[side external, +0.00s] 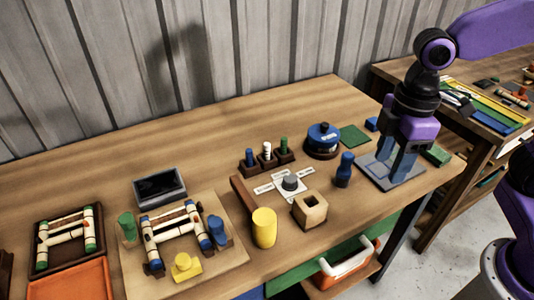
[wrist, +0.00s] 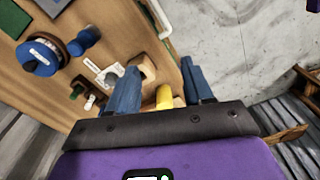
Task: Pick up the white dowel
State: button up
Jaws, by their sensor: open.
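The white dowel (side external: 267,151) stands upright in a dark wooden rack (side external: 270,163), between a blue dowel (side external: 249,157) and a green dowel (side external: 284,145). In the wrist view the white dowel (wrist: 89,102) is small and lies left of my fingers. My gripper (side external: 397,160) is open, with its blue fingers pointing down at the right end of the table, well to the right of the rack. In the wrist view my gripper (wrist: 160,88) has its two fingers wide apart, with nothing held between them.
Near the rack are a blue round device (side external: 322,140), a dark blue peg (side external: 344,170), a wooden block with a hole (side external: 310,209) and a yellow cylinder (side external: 264,228). A grey plate (side external: 372,178) lies below my gripper. The table's back strip is clear.

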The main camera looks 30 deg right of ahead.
jog(key=w+a+r+n, duration=0.1)
jog(key=w+a, duration=0.2)
jog(key=w, duration=0.6)
jog(key=w+a+r+n, duration=0.1)
jog(key=w+a, duration=0.3)
jog(key=w, duration=0.4)
jog(key=n+y, duration=0.1)
jog(key=n, duration=0.1)
send_near(267, 144)
notch_tip(267, 144, down, 5)
jog(key=shift+d+f, duration=0.1)
jog(key=shift+d, duration=0.05)
jog(key=shift+a+f, duration=0.25)
jog(key=shift+f, duration=0.6)
jog(key=shift+a+f, duration=0.25)
jog(key=shift+f, duration=0.6)
jog(key=shift+a+f, duration=0.25)
jog(key=shift+f, duration=0.55)
grip_shut()
